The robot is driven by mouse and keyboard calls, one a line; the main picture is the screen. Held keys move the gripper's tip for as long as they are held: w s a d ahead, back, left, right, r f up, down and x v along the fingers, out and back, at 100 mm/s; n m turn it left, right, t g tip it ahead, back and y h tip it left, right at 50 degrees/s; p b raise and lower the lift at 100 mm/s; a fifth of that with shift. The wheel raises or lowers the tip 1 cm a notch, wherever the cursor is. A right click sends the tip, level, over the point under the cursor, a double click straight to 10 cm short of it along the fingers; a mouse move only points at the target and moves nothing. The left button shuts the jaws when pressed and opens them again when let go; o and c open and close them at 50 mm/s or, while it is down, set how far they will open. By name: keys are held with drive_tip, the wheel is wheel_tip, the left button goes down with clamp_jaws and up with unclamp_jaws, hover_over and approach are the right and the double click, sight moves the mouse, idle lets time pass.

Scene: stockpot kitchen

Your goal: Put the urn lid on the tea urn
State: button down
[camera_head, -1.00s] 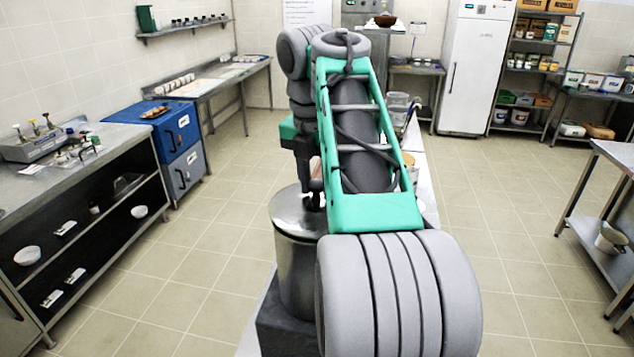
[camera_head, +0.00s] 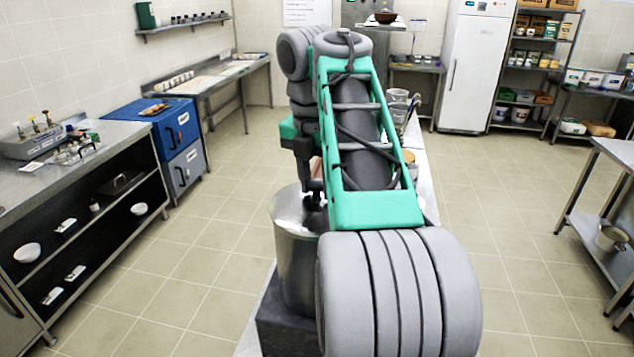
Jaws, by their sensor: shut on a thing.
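The tea urn (camera_head: 297,270) is a tall steel cylinder on a dark base, left of my arm's near end. The urn lid (camera_head: 290,212) is a flat steel disc at the top of the urn, partly hidden by my arm. My gripper (camera_head: 314,201) points down over the lid and is shut on its dark knob. The lid looks level at the urn's rim, but I cannot tell whether it rests fully on the rim, since my arm hides the right side.
A counter (camera_head: 425,185) runs under and behind the urn, with clear containers (camera_head: 398,100) farther along it. A blue cabinet (camera_head: 175,128) and a steel bench (camera_head: 60,160) stand at the left. A steel table (camera_head: 612,165) is at the right. The tiled floor between is clear.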

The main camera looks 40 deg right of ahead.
drive_tip(key=c, duration=0.9)
unclamp_jaws()
